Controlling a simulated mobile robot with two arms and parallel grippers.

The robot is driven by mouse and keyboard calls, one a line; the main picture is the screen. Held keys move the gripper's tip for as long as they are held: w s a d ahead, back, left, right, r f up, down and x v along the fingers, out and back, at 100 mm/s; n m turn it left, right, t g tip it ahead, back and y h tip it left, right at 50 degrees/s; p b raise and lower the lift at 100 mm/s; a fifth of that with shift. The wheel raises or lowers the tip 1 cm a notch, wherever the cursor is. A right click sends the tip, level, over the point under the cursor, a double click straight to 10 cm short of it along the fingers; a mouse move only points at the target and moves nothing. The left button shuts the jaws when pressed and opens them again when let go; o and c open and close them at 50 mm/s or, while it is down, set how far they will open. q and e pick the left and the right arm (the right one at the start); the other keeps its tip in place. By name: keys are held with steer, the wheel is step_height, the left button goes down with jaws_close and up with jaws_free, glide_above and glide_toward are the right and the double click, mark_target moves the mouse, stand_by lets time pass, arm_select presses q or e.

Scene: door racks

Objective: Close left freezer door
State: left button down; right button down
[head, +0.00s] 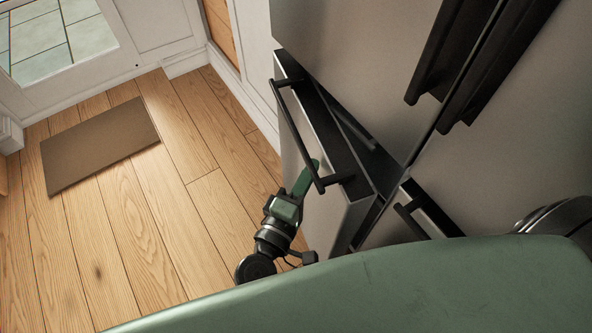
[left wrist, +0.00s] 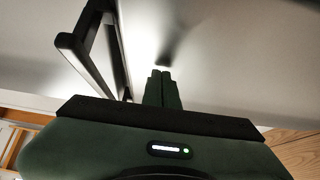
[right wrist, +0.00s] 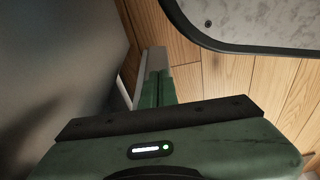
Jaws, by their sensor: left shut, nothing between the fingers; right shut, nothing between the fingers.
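The left freezer door (head: 318,206) is the lower left front of the grey fridge and stands partly open, with a dark gap along its top. Its black bar handle (head: 303,140) runs along its upper edge; it also shows in the left wrist view (left wrist: 95,50). My left gripper (head: 315,165) is shut and empty, at the outer face of this door just beside the handle. In the left wrist view its fingertips (left wrist: 160,72) point at the grey door face; I cannot tell if they touch. My right gripper (right wrist: 158,55) is shut and empty, beside a grey surface.
The right freezer door's handle (head: 410,220) is beside the left door. Upper fridge doors with long dark handles (head: 440,50) are above. A brown mat (head: 100,144) lies on the wooden floor, which is clear at the left.

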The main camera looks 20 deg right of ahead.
mark_target(332, 167)
arm_select(q)
steer(key=shift+s+d, duration=0.15)
steer(key=shift+d, duration=2.35)
